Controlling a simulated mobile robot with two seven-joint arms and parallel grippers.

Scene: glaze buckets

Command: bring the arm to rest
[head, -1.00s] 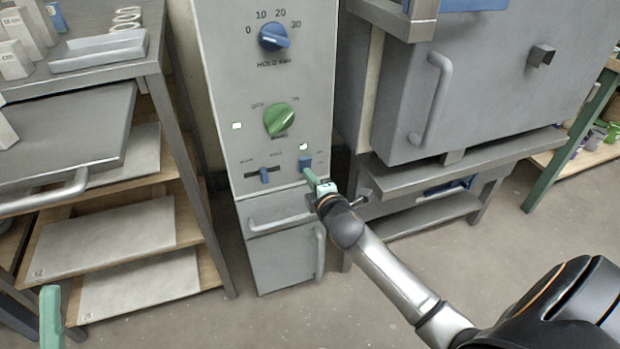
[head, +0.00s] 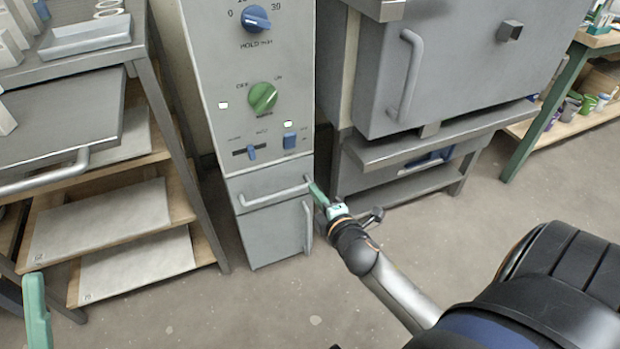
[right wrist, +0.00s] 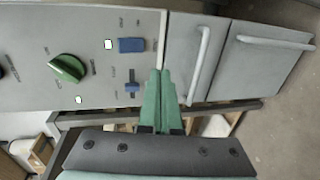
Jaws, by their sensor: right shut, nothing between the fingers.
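My right gripper (head: 316,191) is in front of the grey control cabinet (head: 208,112), by the right end of its drawer handle. Its green fingers (right wrist: 159,100) are together and empty in the right wrist view. I cannot tell how far they are from the cabinet face. The cabinet carries a blue rocker switch (head: 290,141), a blue slider (head: 251,153), a green knob (head: 263,97) and a blue dial (head: 256,18). Only a green finger of my left gripper (head: 36,312) shows at the lower left edge, so its opening is not visible.
A grey kiln (head: 465,60) on a stand is right of the cabinet. A metal table (head: 100,62) with shelves of boards (head: 100,218) is on the left. A shelf with small buckets (head: 588,103) is at the far right. The floor (head: 250,310) in front is clear.

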